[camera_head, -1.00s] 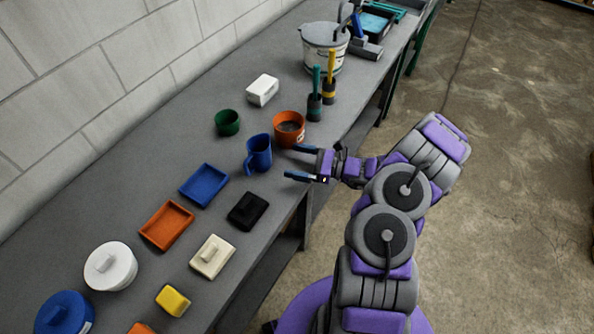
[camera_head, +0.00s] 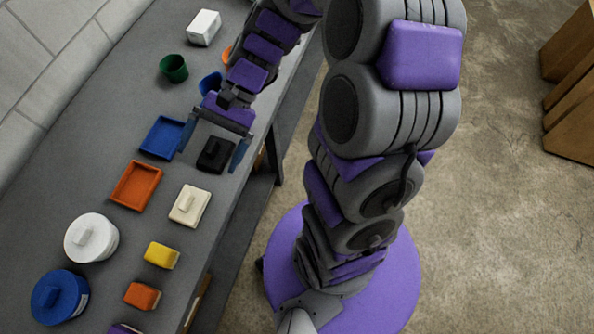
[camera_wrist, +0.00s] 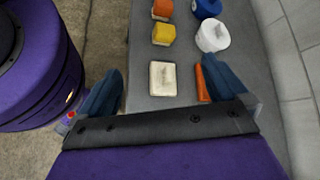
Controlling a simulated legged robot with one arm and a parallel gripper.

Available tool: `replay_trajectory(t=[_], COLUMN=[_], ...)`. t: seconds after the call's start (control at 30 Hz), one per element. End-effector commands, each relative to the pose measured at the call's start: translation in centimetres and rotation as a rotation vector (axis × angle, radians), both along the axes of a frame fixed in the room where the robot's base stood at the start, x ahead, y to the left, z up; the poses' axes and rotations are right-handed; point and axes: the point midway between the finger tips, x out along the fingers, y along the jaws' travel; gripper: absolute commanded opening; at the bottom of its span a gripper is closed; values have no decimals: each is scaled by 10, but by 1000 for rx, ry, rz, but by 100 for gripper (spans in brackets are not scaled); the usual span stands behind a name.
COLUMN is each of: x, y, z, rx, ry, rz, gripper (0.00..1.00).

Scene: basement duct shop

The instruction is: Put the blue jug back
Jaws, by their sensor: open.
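The blue jug (camera_head: 210,83) stands on the grey bench, mostly hidden behind my arm and wrist; only part of its blue side shows. My gripper (camera_head: 213,147) is open and empty, with its two blue fingers apart over the bench. It is on the near side of the jug, and the black box (camera_head: 215,155) shows between the fingers in the head view. In the wrist view my open gripper (camera_wrist: 162,88) has a cream box (camera_wrist: 163,78) between its fingers in the picture, with nothing held. The jug is not in the wrist view.
A blue tray (camera_head: 162,137), an orange tray (camera_head: 136,186), a white pot (camera_head: 91,238), a blue lidded pot (camera_head: 60,297), a yellow block (camera_head: 162,255) and an orange block (camera_head: 142,296) are spread along the bench. A green cup (camera_head: 174,68) and white box (camera_head: 204,27) stand farther back.

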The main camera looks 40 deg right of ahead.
Motion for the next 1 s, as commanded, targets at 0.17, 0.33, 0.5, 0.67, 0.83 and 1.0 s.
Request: replay_trajectory(t=[0.17, 0.33, 0.5, 0.67, 0.83, 1.0], x=[-50, -87, -119, -141, -153, -156], y=[-5, -22, -49, -75, -93, -99], z=[10, 15, 20, 25, 30, 31], rx=[-170, -333, -499, -631, -714, -737], ry=[-123, -236, -343, -424, -469, -482], rz=[187, 339, 471, 562, 612, 625], gripper=[100, 100, 100, 100, 100, 100])
